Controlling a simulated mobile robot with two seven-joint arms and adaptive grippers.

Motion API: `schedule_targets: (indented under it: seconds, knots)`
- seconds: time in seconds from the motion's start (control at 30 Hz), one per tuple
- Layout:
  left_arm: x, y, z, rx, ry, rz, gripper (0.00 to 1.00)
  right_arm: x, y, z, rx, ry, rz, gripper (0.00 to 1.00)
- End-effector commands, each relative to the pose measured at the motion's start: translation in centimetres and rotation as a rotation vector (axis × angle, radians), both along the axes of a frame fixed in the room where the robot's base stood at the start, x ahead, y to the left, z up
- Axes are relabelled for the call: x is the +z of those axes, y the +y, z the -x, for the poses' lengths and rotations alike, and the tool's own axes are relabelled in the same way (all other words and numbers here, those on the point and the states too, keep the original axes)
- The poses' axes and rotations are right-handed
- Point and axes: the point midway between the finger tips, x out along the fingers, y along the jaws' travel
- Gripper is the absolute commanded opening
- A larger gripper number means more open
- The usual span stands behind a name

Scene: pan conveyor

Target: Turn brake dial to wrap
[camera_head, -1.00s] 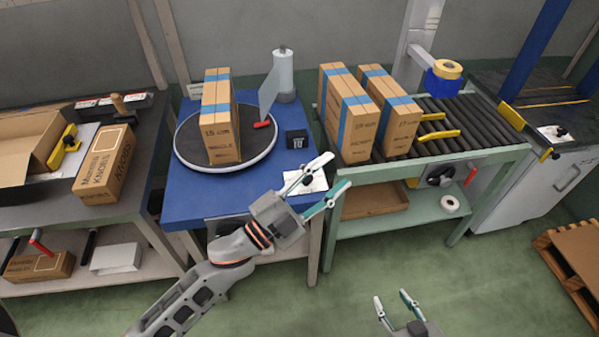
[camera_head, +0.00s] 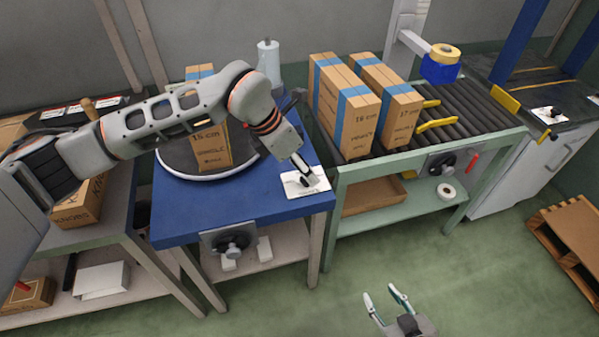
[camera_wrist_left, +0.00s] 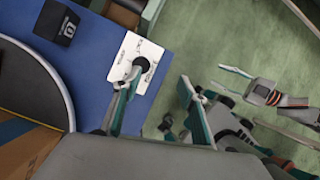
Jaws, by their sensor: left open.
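The dial I take as the brake dial is a dark knob (camera_wrist_left: 141,66) on a white plate (camera_head: 292,186) at the front right corner of the blue table (camera_head: 185,222). The plate's lettering is too small to read. My left gripper (camera_head: 304,172) points down over the plate and partly hides the knob. In the left wrist view my left gripper (camera_wrist_left: 160,80) has its fingers apart, one tip at or close beside the knob; I cannot tell if it touches. My right gripper (camera_head: 380,292) is open and empty above the floor, away from the tables.
A round turntable (camera_head: 180,172) on the blue table carries an upright carton (camera_head: 212,150), partly behind my left arm. Taped cartons (camera_head: 357,115) stand on the roller conveyor (camera_head: 470,125) to the right. Another black knob (camera_head: 232,245) is below the table's front edge. A pallet (camera_head: 568,240) lies far right.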

Motion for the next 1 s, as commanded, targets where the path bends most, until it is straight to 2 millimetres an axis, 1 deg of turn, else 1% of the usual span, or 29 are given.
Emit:
schedule_targets:
  seconds: [0.03, 0.1, 0.2, 0.27, 0.53, 0.7, 0.8, 1.0]
  knots:
    - [0.2, 0.9, -0.9, 0.010, -0.026, -0.037, 0.42, -0.2, 0.0, 0.0, 0.000, 0.001, 0.000, 0.40]
    - [0.3, 1.8, -1.7, 0.019, -0.048, -0.069, 0.42, -0.2, 0.0, 0.1, 0.000, 0.001, 0.000, 0.40]
    - [0.0, 2.0, -2.1, 0.023, -0.057, -0.086, 0.42, -0.2, 0.0, 0.1, 0.000, 0.001, 0.000, 0.40]
    - [-0.6, 1.8, -2.2, 0.023, -0.056, -0.085, 0.42, -0.3, 0.0, 0.1, 0.000, 0.001, 0.000, 0.40]
    - [-4.4, 0.4, -2.9, 0.023, -0.052, -0.081, 0.42, -0.6, 0.0, 0.2, 0.000, 0.004, 0.000, 0.40]
    - [-6.1, -0.2, -3.4, 0.022, -0.054, -0.081, 0.42, -0.8, 0.0, 0.2, 0.000, 0.006, 0.001, 0.40]
    - [-6.6, -0.4, -3.5, 0.023, -0.055, -0.081, 0.42, -0.8, 0.0, 0.2, 0.000, 0.007, 0.002, 0.40]
    - [-6.7, -0.4, -3.6, 0.023, -0.056, -0.081, 0.42, -0.8, -0.1, 0.2, 0.000, 0.007, 0.002, 0.40]
